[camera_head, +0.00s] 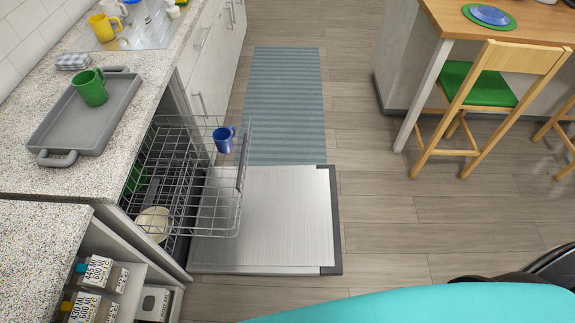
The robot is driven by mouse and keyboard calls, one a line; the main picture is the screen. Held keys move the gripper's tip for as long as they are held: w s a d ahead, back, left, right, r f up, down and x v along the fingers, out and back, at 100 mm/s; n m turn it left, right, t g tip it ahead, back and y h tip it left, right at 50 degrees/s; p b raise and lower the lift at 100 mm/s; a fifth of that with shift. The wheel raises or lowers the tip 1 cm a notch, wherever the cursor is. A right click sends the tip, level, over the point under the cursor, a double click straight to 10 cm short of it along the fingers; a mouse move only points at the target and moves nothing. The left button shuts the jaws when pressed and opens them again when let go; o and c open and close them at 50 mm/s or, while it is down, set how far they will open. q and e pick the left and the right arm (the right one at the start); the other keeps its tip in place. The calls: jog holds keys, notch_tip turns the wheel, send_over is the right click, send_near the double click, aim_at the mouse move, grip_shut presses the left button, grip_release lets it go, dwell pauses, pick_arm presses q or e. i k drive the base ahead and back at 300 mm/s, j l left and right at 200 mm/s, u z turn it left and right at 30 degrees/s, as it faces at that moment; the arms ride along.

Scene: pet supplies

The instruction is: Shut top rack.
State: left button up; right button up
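The dishwasher's top rack (228,190) is a grey wire basket, pulled out of the dishwasher under the counter on the left. A blue mug (223,139) is in the rack near its far outer side. The dishwasher door (275,215) is folded down flat, below the rack. A white bowl (154,223) and a green item (136,179) show through the wires inside; I cannot tell which rack holds them. Neither of my grippers is in view.
The counter (30,170) holds a grey tray (75,125) with a green mug (91,87). Yellow mugs (102,27) stand by the sink. A blue striped rug (287,100) lies beyond the door. A wooden chair (490,90) stands at the right. The floor (400,225) right of the door is clear.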

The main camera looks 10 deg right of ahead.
aim_at(241, 169)
jog(key=i+l, duration=0.1)
jog(key=l, duration=0.25)
jog(key=i+l+z, duration=0.15)
jog(key=l, duration=0.55)
jog(key=i+l+z, duration=0.1)
jog(key=l, duration=0.25)
jog(key=i, duration=0.05)
